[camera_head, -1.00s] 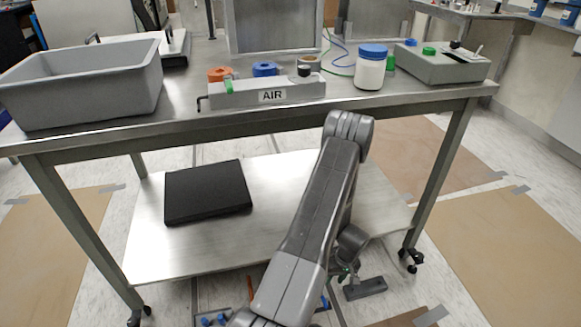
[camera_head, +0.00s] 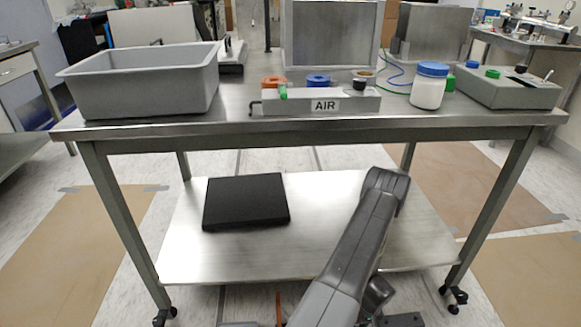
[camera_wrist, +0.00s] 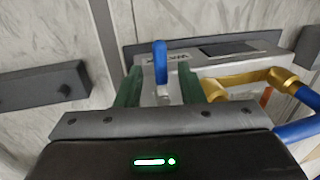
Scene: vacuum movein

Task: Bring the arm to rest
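My arm (camera_head: 355,250) reaches up from the bottom edge in the head view, bent at a joint in front of the table's lower shelf. My gripper (camera_wrist: 160,82) shows in the wrist view with two green fingers standing apart and no object visibly clamped. A blue upright lever (camera_wrist: 160,62) stands in line with the gap between the fingers; whether it is between them or just beyond cannot be told. It belongs to a pale lettered unit (camera_wrist: 222,66). The gripper itself cannot be made out in the head view.
Brass fittings (camera_wrist: 255,82) and a blue hose lie close right of the fingers. A metal table (camera_head: 230,127) carries a grey bin (camera_head: 150,85), an AIR block (camera_head: 345,104), a white jar (camera_head: 428,92) and a grey box (camera_head: 510,90). A black slab (camera_head: 245,202) lies on its lower shelf.

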